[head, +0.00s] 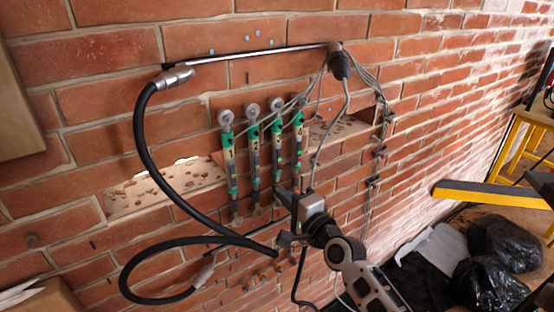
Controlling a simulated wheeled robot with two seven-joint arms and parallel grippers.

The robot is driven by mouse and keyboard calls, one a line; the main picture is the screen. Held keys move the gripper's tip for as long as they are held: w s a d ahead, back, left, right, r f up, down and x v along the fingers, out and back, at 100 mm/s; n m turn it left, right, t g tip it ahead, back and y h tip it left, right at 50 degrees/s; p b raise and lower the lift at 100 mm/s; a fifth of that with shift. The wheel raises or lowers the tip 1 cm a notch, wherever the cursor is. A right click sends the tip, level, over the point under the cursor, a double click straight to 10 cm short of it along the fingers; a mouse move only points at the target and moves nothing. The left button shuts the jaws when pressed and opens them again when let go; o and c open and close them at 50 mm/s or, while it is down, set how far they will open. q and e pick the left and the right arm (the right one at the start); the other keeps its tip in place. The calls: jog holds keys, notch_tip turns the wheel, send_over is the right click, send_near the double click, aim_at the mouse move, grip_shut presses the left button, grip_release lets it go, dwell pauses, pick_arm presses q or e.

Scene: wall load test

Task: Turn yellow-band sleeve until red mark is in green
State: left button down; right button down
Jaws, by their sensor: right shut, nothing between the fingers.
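Several slim upright sleeves hang side by side on the brick wall, each below a round grey disc. They carry green bands, pale bands and small red marks: the leftmost sleeve (231,165), the second sleeve (254,150), the third sleeve (277,150) and the rightmost sleeve (298,140). Which one has the yellow band is too small to tell, and so is whether a red mark lies in green. My right gripper (284,198) is shut and empty, near the lower ends of the right-hand sleeves; contact cannot be told. My left gripper is not in view.
A black hose (144,150) loops left of the sleeves from a metal bar (255,52) above. Grey cables (375,90) hang at the right. A yellow stand (505,150), a yellow-edged beam (490,193) and black bags (485,280) stand at the lower right.

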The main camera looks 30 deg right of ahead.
jog(key=shift+w+d, duration=0.1)
jog(key=shift+d, duration=0.6)
jog(key=shift+s, duration=0.2)
jog(key=shift+s, duration=0.35)
jog(key=shift+a, duration=0.15)
dwell(0.4)
jog(key=shift+a+p, duration=0.4)
jog(key=shift+a, duration=0.2)
